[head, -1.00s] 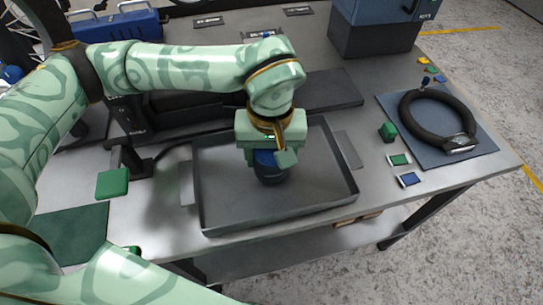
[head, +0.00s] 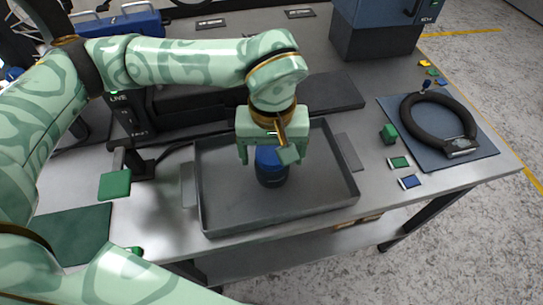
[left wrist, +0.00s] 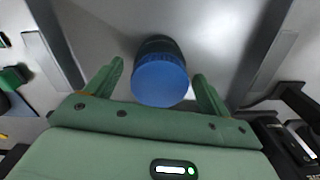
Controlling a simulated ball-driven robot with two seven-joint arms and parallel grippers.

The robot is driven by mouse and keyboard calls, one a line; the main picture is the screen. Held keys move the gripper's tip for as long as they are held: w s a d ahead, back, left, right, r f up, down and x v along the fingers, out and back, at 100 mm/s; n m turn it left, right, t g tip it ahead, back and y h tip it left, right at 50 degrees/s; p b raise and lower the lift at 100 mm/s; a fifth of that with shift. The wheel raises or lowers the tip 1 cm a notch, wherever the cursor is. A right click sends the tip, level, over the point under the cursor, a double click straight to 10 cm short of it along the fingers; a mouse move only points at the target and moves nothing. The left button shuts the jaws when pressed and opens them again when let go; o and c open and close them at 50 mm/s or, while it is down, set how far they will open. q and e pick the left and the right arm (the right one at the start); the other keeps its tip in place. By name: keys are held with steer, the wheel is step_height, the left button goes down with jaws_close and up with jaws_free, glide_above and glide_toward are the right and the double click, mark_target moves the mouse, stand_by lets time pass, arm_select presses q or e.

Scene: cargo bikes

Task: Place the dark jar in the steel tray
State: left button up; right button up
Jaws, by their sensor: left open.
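The dark jar (head: 271,176) with a blue lid stands upright inside the steel tray (head: 213,221), near its middle. In the left wrist view the jar's blue lid (left wrist: 160,82) shows between the two fingers, with clear gaps on both sides. My left gripper (head: 268,160) is open just above the jar, its fingers apart and not touching it; its fingertips also show in the left wrist view (left wrist: 157,75). The jar's upper part is partly hidden by the gripper in the head view. My right gripper is not in view.
A black ring-shaped device (head: 438,117) lies on a blue mat (head: 484,146) at the right. A dark blue machine (head: 375,35) stands behind. The table's front edge is close to the tray.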

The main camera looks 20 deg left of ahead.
arm_select(q)
step_height(320, 180, up, 10)
steer(key=shift+f+p, duration=0.1)
steer(key=shift+p, duration=0.95)
